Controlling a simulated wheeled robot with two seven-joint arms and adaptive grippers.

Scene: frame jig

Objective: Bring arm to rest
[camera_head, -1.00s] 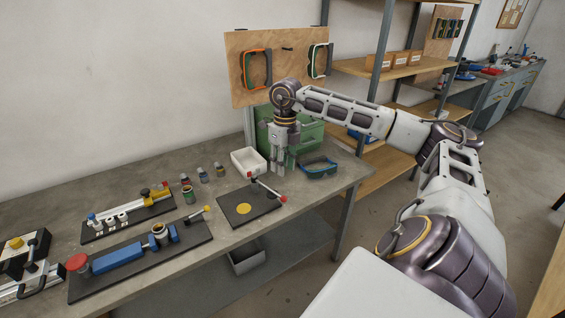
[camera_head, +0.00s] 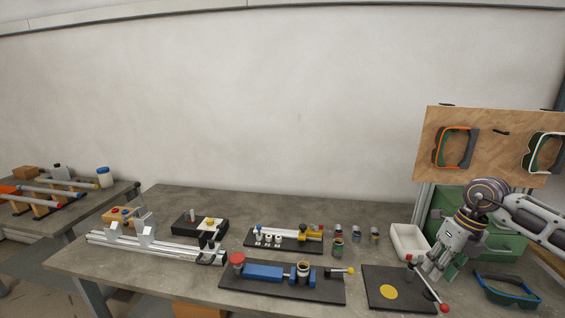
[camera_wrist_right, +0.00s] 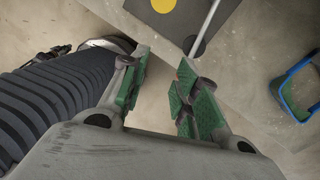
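My right arm (camera_head: 537,222) comes in from the right edge in the head view. My right gripper (camera_head: 434,268) points down and to the left, beside the lever with the red knob on the black plate (camera_head: 376,296). In the right wrist view the green-padded fingers (camera_wrist_right: 158,93) stand apart with nothing between them, so the gripper is open and empty. Below them are the table edge and part of the black plate with its yellow disc (camera_wrist_right: 164,5).
A white bin (camera_head: 408,242) and blue goggles (camera_head: 506,289) are near the gripper. A green case (camera_head: 500,238) stands behind it. Fixtures with a blue block (camera_head: 263,272) and a silver rail (camera_head: 160,247) fill the left. A pegboard (camera_head: 490,150) rises behind.

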